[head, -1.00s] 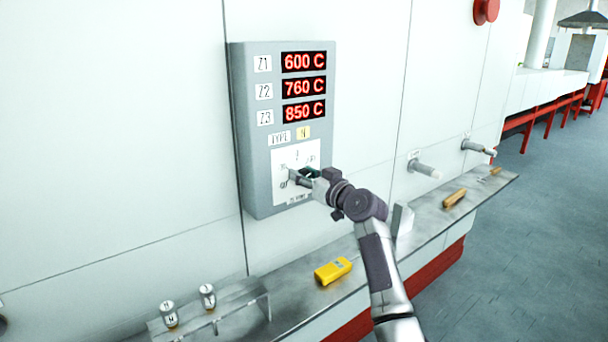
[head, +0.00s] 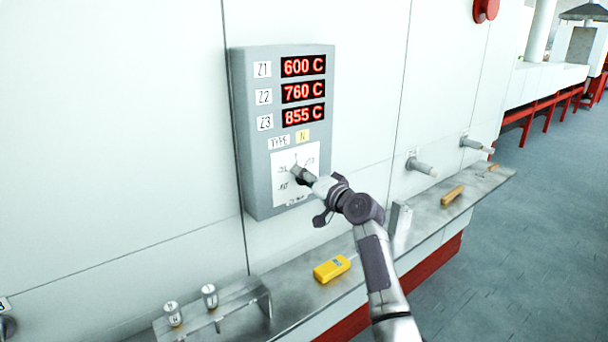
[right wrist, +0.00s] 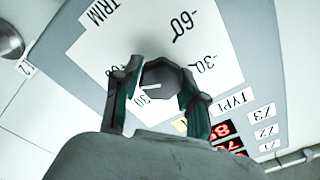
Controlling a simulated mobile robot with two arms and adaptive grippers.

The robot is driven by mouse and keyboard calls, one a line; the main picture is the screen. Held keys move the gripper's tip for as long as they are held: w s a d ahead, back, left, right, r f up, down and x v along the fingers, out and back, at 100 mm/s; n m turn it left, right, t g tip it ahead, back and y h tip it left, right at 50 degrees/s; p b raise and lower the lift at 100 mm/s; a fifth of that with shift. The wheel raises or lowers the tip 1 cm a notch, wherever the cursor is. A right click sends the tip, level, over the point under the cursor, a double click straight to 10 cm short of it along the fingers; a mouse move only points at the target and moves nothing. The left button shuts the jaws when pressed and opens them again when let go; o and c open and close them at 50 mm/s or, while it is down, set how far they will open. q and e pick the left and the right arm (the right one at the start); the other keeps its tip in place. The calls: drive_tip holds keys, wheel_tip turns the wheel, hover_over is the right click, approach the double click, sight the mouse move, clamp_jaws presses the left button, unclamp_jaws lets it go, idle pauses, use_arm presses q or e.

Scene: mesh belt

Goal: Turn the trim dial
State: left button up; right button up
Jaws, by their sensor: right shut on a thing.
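The trim dial (right wrist: 163,76) is a dark grey faceted knob on a white scale plate (head: 284,188) low on the grey control box. My right gripper (head: 303,176) is shut on the dial; in the right wrist view its two fingers (right wrist: 160,90) lie on either side of it. A short white mark shows on the dial's face, near a printed 30. The labels -30, -60 and TRIM are readable; part of the scale is hidden by the fingers. The red Z3 display (head: 303,115) reads 855 C. My left gripper is not in view.
Z1 (head: 303,66) reads 600 C and Z2 (head: 303,91) reads 760 C. Below, a metal shelf (head: 375,257) carries a yellow handheld device (head: 332,269) and a wooden-coloured piece (head: 452,196). Two pegs (head: 421,167) stick out of the wall at right.

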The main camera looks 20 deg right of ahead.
drive_tip(key=shift+m, duration=0.5)
drive_tip(key=o, duration=1.2)
drive_tip(key=shift+c, duration=0.2)
drive_tip(key=v, duration=1.2)
